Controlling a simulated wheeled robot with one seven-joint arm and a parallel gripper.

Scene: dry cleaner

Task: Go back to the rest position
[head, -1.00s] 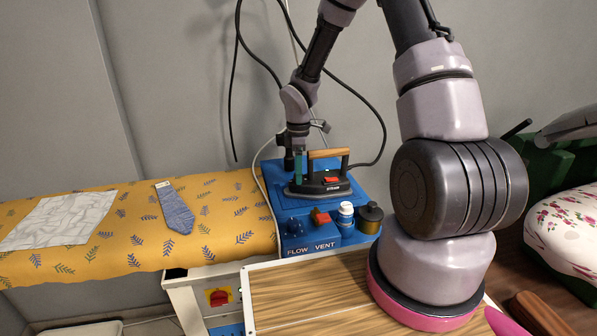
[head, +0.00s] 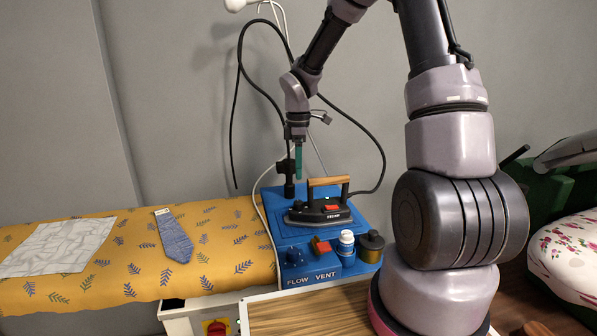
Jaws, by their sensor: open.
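My gripper (head: 298,163) points down above the left rear of the blue steam unit (head: 292,256), beside a black post (head: 289,182). One teal finger shows clearly, and nothing is visible in its grasp. The iron (head: 318,210), with a wooden handle, sits on top of the blue unit, in front of and below my gripper. There is a visible gap between the finger and the iron.
A yellow patterned ironing board (head: 112,280) at left bears a pale cloth (head: 55,246) and a blue tie (head: 173,238). A white-capped bottle (head: 345,246) and a dark jar (head: 370,246) stand at the unit's front right. Black cables loop near my arm.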

